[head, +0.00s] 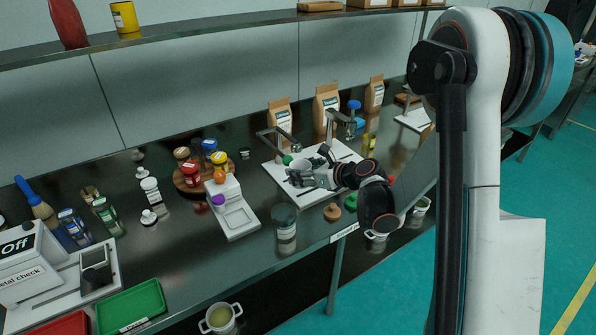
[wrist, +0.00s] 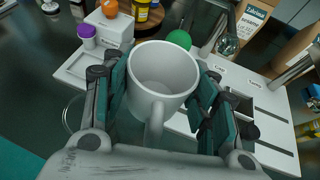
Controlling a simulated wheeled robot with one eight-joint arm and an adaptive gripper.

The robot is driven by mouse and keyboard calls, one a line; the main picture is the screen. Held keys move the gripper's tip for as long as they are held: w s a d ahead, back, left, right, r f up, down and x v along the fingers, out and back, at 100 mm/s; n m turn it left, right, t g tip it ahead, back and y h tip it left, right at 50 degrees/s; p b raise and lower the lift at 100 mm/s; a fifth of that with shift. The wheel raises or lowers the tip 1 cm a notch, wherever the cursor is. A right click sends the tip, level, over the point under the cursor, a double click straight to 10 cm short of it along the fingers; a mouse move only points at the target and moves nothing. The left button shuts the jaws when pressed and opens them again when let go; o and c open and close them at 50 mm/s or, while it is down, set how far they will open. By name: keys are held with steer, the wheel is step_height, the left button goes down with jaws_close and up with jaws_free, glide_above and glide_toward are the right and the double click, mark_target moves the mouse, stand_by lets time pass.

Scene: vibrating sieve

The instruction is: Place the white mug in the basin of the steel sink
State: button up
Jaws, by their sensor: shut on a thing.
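The white mug (wrist: 160,88) is upright in the wrist view, its open top and empty inside facing the camera and its handle pointing toward my wrist. My gripper (wrist: 163,80) is shut on it, with one padded finger on each side. In the head view my gripper (head: 308,177) is over a white board (head: 282,178) on the dark counter, with the mug (head: 299,165) small and partly hidden at its fingers. Bent metal pipes stand behind it. I cannot clearly make out the steel sink's basin; the arm and mug cover part of this area.
Brown paper bags (head: 327,104) stand behind the board. A round wooden tray (head: 194,182) holds several colored jars.

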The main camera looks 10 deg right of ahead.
steer(key=w+a+f+b, duration=0.1)
steer(key=w+a+f, duration=0.1)
steer(key=w+f, duration=0.1)
steer(key=w+a+f+n+y+b, duration=0.1)
steer(key=w+a+f+b, duration=0.1)
steer(key=w+f, duration=0.2)
steer(key=w+a+f+n+g+y+b, duration=0.1)
steer(key=w+a+f, duration=0.1)
steer(key=w+f, duration=0.2)
steer(key=shift+w+a+f+b, duration=0.1)
steer(key=shift+a+f+b, duration=0.05)
steer(key=shift+f, duration=0.35)
steer(key=shift+a+f+b, duration=0.15)
steer(key=shift+f, duration=0.3)
steer(key=b+x, duration=0.1)
steer(key=x, duration=0.1)
steer(key=f+x, duration=0.1)
steer(key=x, duration=0.1)
steer(key=shift+d+b, duration=0.1)
steer(key=shift+b, duration=0.25)
steer(key=o, duration=1.1)
steer(key=shift+f, duration=0.1)
